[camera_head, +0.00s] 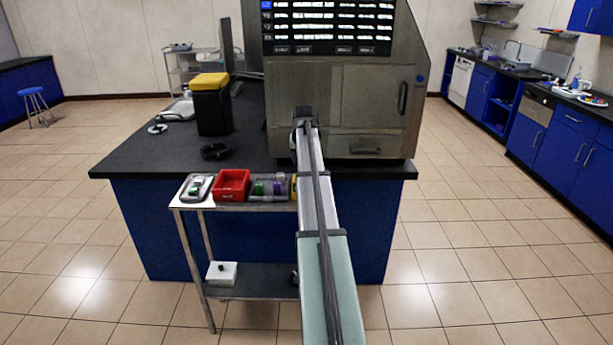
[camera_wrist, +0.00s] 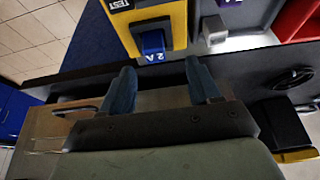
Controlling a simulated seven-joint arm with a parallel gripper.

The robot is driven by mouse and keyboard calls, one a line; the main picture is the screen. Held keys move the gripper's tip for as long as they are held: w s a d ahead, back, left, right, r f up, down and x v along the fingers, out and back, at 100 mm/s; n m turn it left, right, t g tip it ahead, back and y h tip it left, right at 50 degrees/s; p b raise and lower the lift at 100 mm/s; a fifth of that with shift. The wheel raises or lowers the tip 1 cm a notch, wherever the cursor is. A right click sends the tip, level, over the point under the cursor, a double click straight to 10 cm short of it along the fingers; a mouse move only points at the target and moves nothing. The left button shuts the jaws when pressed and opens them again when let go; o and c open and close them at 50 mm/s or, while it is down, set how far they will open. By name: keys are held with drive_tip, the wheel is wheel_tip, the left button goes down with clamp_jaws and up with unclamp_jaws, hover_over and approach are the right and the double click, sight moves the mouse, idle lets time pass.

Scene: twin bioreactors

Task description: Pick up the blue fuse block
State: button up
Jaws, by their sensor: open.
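The blue fuse block (camera_wrist: 153,44), marked "2 A", shows in the wrist view, seated in a yellow holder (camera_wrist: 178,22) with a "TEST" label. My gripper (camera_wrist: 160,66) is open, with two dark blue fingers and nothing between them. Its fingertips point toward the blue block and stay apart from it, one to each side in the picture. In the head view a sliver of the yellow holder (camera_head: 294,187) shows beside my arm. My arm hides the rest of it, and I cannot make out the blue block there.
The holder is on a small metal cart (camera_head: 248,206) with a red bin (camera_head: 232,185) and a grey tray (camera_head: 197,187). Behind is a dark bench (camera_head: 130,160) with a large machine (camera_head: 385,110), a yellow-lidded black container (camera_head: 212,105) and a black ring (camera_head: 214,151).

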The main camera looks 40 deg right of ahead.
drive_tip(key=shift+s+d+x, duration=0.15)
drive_tip(key=shift+x, duration=1.3)
drive_tip(key=shift+s+d+x, duration=0.1)
drive_tip(key=shift+d+x, duration=0.05)
drive_tip(key=shift+x, duration=1.35)
drive_tip(key=c, duration=1.1)
drive_tip(key=shift+r, duration=0.15)
drive_tip(key=shift+c, duration=0.2)
